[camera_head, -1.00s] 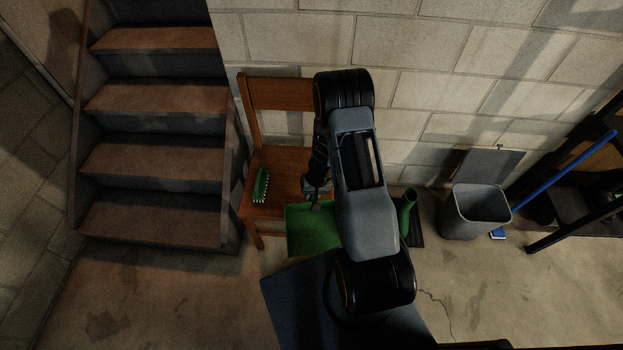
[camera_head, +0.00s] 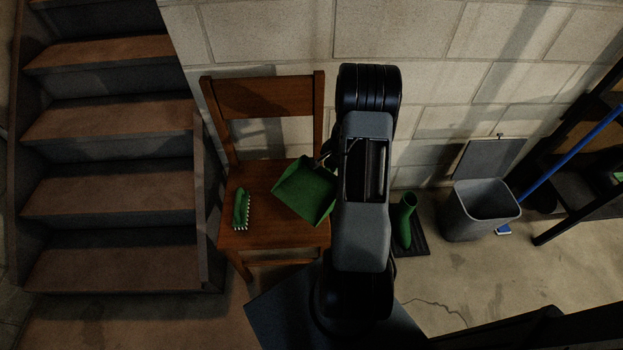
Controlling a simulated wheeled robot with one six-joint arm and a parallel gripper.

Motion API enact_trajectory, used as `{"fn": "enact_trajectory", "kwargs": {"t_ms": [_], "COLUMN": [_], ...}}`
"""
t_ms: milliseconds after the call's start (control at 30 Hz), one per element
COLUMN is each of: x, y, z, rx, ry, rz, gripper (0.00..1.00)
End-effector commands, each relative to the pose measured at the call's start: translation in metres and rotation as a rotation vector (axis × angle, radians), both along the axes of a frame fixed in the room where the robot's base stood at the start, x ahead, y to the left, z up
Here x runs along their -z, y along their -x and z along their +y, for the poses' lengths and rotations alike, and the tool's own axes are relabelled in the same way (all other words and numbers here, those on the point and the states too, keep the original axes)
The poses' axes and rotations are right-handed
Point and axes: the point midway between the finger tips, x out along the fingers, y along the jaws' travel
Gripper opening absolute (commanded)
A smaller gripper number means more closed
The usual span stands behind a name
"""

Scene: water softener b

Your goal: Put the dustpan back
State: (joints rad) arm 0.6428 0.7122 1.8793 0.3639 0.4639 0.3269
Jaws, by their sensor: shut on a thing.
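A green dustpan (camera_head: 306,191) shows over the right part of the wooden chair's seat (camera_head: 265,232), tilted, with its open side toward the lower left. My gripper (camera_head: 328,160) is shut on the dustpan at its upper right end; my arm partly hides the gripper and the handle. I cannot tell whether the dustpan touches the seat. A green brush (camera_head: 242,209) with white bristles lies on the left part of the seat, apart from the dustpan.
Stairs (camera_head: 110,190) stand left of the chair. A green boot (camera_head: 404,220) stands on a dark mat right of my arm. A grey bin (camera_head: 480,212) with its lid up, a blue-handled tool (camera_head: 570,152) and a dark shelf are at the right. A block wall is behind.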

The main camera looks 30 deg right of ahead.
Motion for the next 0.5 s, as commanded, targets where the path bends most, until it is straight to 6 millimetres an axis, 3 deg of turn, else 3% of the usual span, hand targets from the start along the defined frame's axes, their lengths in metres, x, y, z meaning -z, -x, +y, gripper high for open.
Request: {"fn": "enact_trajectory", "kwargs": {"t_ms": [67,233,500], "x": [0.01,0.04,0.056], "y": [-0.017,-0.036,-0.05], "z": [0.011,0.021,0.03], "rx": [-0.005,-0.003,-0.005], "ry": [0.0,0.0,0.0], "rz": [0.0,0.001,0.0], "gripper": [0.01,0.01,0.01]}}
